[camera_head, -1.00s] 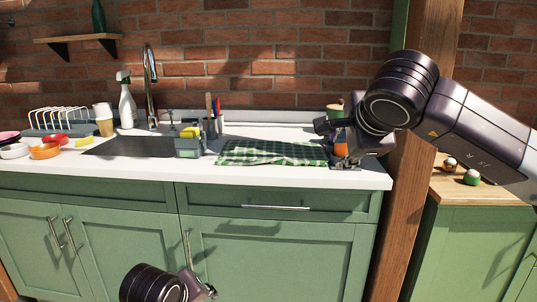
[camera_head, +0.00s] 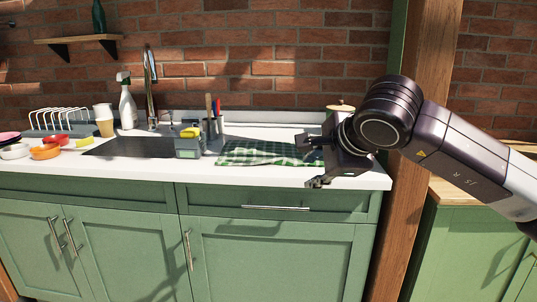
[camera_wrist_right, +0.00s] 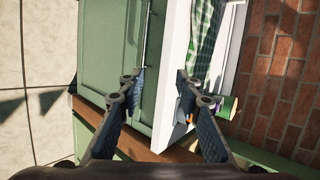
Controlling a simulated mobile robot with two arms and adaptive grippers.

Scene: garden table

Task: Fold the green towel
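The green checked towel (camera_head: 258,153) lies flat on the white counter, right of the sink. Its right end is partly hidden by my right gripper. My right gripper (camera_head: 314,163) is open at the towel's right end, near the counter's front edge. In the right wrist view its open fingers (camera_wrist_right: 158,80) have nothing held between them, with the counter edge behind the gap. The towel (camera_wrist_right: 206,35) shows there beyond the right finger. Whether a finger touches the towel I cannot tell. My left gripper is out of view.
A grey caddy (camera_head: 188,147) with a sponge and a utensil holder (camera_head: 212,128) stand left of the towel. The sink (camera_head: 130,147), faucet (camera_head: 150,85) and spray bottle (camera_head: 127,105) are farther left. A wooden post (camera_head: 415,150) rises right of the counter.

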